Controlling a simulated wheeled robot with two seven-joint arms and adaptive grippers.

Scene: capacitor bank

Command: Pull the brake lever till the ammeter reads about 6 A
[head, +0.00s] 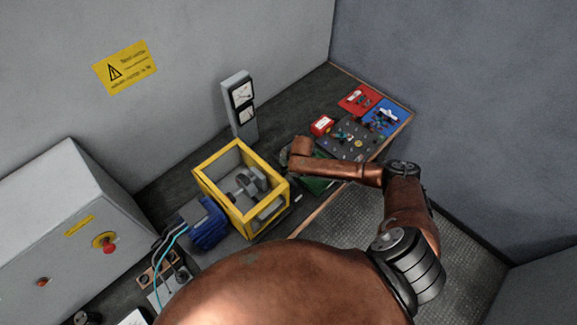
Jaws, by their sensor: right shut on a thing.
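A grey meter post (251,131) stands at the back of the bench. It carries an upper dial (242,92) and a lower dial (246,113). The needles and scales are too small to read, and I cannot tell which dial is the ammeter. My right arm reaches over the bench, with its wrist above a green machine part (318,186) right of the yellow frame. My right gripper is shut, but its fingers and the brake lever are mostly hidden under the wrist. My left gripper is not in view.
A yellow frame (219,151) surrounds grey shaft parts, beside a blue motor (208,232). A dark control panel (352,139), a red box (321,125), and red (357,100) and blue (388,118) trays lie right. A grey cabinet (50,215) with a red knob (108,246) stands left.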

